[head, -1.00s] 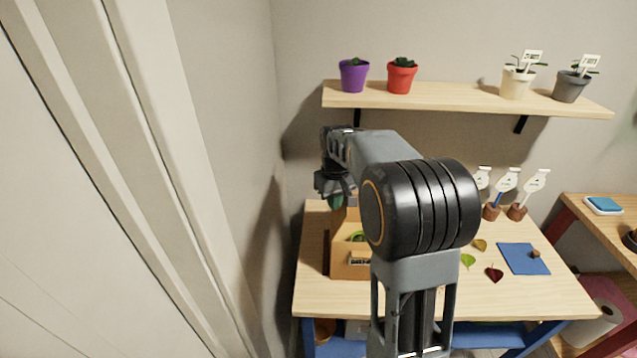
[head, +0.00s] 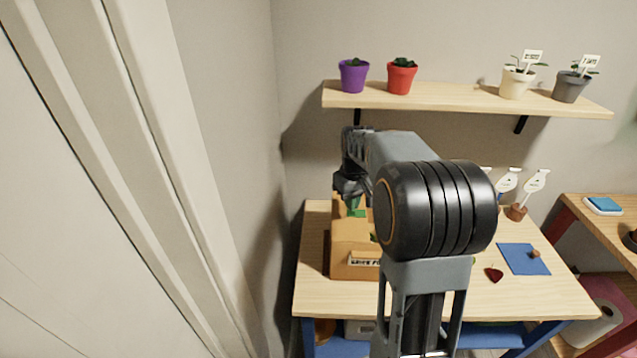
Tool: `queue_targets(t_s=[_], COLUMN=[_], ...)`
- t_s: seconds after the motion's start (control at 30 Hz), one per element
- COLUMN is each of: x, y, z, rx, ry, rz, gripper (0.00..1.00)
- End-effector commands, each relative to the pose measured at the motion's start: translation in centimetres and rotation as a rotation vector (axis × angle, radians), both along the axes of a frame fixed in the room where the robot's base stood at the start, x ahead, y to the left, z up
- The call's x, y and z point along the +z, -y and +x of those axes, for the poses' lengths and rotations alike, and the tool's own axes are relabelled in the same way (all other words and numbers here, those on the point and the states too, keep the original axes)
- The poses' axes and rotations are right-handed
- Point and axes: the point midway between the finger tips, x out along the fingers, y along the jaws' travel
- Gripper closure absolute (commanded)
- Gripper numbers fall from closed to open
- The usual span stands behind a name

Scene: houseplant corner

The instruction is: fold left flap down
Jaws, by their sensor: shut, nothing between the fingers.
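An open cardboard box (head: 347,271) stands on the left part of the wooden table, with a label on its front. Its left flap (head: 348,232) tilts inward over the left part of the opening and hides most of the inside. A bit of green plant shows at the right of the opening. My gripper (head: 355,208) is shut and empty, above the back of the box near the flap; its green tips are small in view. Whether it touches the flap I cannot tell. My arm hides the right side of the box.
A blue cloth (head: 523,259) and a dark red leaf (head: 494,273) lie on the table (head: 450,300) to the right. White markers in small brown pots (head: 516,212) stand behind. A shelf (head: 450,96) with several potted plants hangs above. A wall is close on the left.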

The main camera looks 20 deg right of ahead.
Motion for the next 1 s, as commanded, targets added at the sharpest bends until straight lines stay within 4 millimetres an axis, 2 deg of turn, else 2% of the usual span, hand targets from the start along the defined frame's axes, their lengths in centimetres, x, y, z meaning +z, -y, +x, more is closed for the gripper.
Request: queue_targets(t_s=[0.53, 1.0], x=[0.3, 3.9], y=[0.0, 0.0], z=[0.0, 0.0], rx=[0.0, 0.0], ry=[0.0, 0.0], rz=[0.0, 0.0], gripper=[1.0, 1.0])
